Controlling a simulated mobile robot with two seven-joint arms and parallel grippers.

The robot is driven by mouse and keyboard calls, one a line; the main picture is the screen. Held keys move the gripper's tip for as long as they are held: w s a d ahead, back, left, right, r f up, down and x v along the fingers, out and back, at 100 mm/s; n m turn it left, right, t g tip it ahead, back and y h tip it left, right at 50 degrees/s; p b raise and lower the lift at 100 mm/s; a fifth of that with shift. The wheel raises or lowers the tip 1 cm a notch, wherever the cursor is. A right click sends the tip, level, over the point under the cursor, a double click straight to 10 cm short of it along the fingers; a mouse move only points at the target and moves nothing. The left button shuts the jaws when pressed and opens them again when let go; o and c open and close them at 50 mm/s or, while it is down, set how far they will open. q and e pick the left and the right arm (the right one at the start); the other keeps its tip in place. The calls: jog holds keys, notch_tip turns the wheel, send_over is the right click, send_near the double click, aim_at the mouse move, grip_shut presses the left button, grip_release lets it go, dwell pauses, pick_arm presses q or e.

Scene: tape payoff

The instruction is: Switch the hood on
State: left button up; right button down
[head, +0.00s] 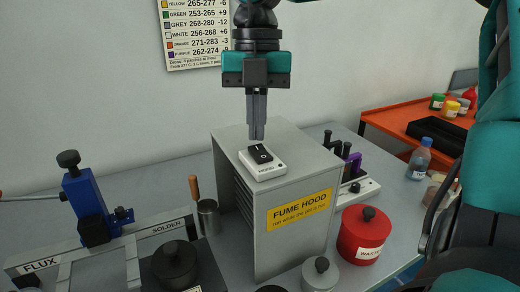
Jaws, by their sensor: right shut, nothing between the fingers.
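The fume hood (290,221) is a grey box with a yellow "FUME HOOD" label, standing on the bench in the middle of the head view. On its top sits a white switch box (265,171) with a black rocker (261,153) marked with a line and a circle. My right gripper (257,136) points straight down just above the rocker's far end, fingers together and empty. I cannot tell whether the fingertips touch the rocker, nor which way it is pressed. My left gripper is not in view.
A blue clamp stand (85,205) and the flux and solder rack (60,262) stand at the left. A red waste pot (362,236) is right of the hood. A bottle (419,160) and an orange shelf (390,119) are farther right. A printed chart (195,30) hangs on the wall.

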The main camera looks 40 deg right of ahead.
aim_at(257, 147)
jog(key=shift+f+b, duration=0.6)
jog(key=shift+f, duration=0.2)
jog(key=shift+r, duration=0.15)
notch_tip(257, 147, up, 7)
jog(key=p, duration=0.5)
dwell(0.5)
dwell(0.5)
